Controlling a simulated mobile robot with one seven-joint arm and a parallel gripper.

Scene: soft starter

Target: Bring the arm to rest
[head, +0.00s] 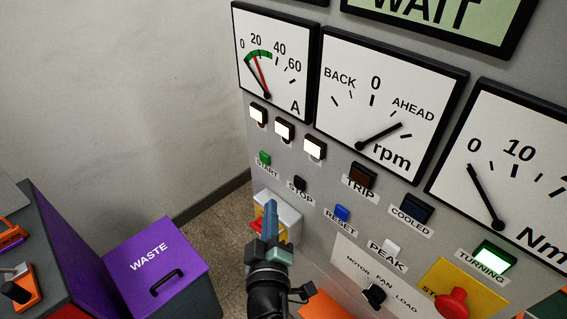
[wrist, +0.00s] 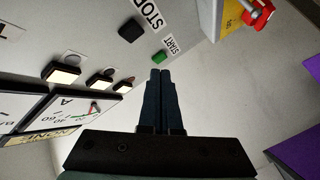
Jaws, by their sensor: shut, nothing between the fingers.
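My gripper (head: 270,211) is in front of the grey control panel (head: 335,188), left of centre in the head view. Its two dark blue fingers lie together with nothing between them. In the wrist view the fingers (wrist: 161,74) point up the picture toward the panel, with the green START button (wrist: 160,56) just beyond the tips. The same START button (head: 264,158) shows above the fingers in the head view. I cannot tell the exact gap to the panel. A grey box with a red and yellow part (head: 290,214) is partly hidden behind my gripper.
The ammeter (head: 275,60), rpm dial (head: 390,100) and Nm dial (head: 510,170) sit on the panel. The TURNING lamp (head: 494,257) is lit green. A red stop knob (head: 452,303) juts out at lower right. A purple WASTE bin (head: 190,252) stands left; floor lies between.

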